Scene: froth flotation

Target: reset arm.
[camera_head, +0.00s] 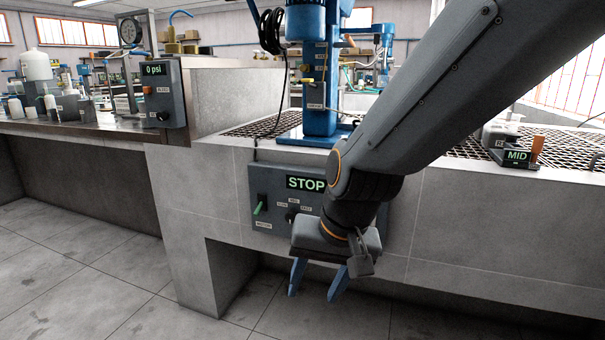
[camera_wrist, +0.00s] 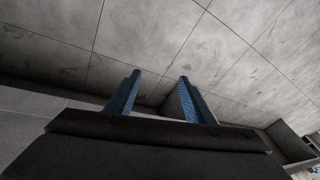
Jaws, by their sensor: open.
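My gripper (camera_head: 318,281) hangs in front of the bench face, pointing down, with its two blue fingers apart and nothing between them. In the wrist view my gripper (camera_wrist: 160,90) also shows open and empty, with bare floor tiles beyond the fingers. My dark grey arm comes in from the upper right and bends down at the wrist. It hides part of the control panel (camera_head: 262,186) with the "STOP" display and a green switch.
A blue machine (camera_head: 320,100) stands on the mesh bench top above the panel. A "0 psi" box (camera_head: 163,92) sits to the left, and a "MID" box (camera_head: 517,156) to the right. The concrete bench wall (camera_head: 460,240) is close behind my gripper. The tiled floor (camera_head: 80,270) at left is clear.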

